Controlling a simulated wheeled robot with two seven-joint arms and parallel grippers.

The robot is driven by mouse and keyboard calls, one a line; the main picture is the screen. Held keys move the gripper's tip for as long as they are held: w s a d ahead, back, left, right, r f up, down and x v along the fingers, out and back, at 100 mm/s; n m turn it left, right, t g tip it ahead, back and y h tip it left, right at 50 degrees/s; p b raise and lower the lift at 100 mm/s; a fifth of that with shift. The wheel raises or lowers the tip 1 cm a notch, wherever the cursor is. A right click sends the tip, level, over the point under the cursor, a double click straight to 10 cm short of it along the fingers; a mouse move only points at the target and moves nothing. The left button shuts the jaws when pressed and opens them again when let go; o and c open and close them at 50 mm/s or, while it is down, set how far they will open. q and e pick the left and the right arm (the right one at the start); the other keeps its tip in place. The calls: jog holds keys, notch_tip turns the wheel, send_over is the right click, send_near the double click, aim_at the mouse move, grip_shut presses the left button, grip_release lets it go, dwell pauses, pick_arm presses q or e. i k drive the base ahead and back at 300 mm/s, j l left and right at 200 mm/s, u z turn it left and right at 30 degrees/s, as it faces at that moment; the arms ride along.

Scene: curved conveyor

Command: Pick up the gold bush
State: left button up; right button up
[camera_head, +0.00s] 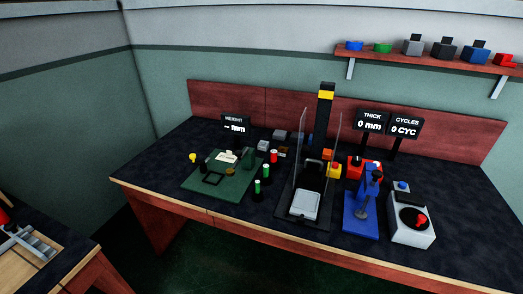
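A small yellow, gold-toned piece (193,158) stands on the dark tabletop (150,178), just left of the green mat (190,185). A smaller dull gold piece (229,174) sits on the green mat, near a dark square frame (213,179). Both are too small to tell which is the gold bush. Neither of my grippers is in view.
A black press (325,120) with clear side panels stands mid-table. Green-topped posts (265,171) stand left of it. A blue device (361,222) and a grey box with a red knob (412,232) are at right. The left front tabletop is clear.

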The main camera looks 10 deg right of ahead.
aim_at(283, 152)
jog(key=i+l, duration=0.65)
jog(key=i, duration=0.25)
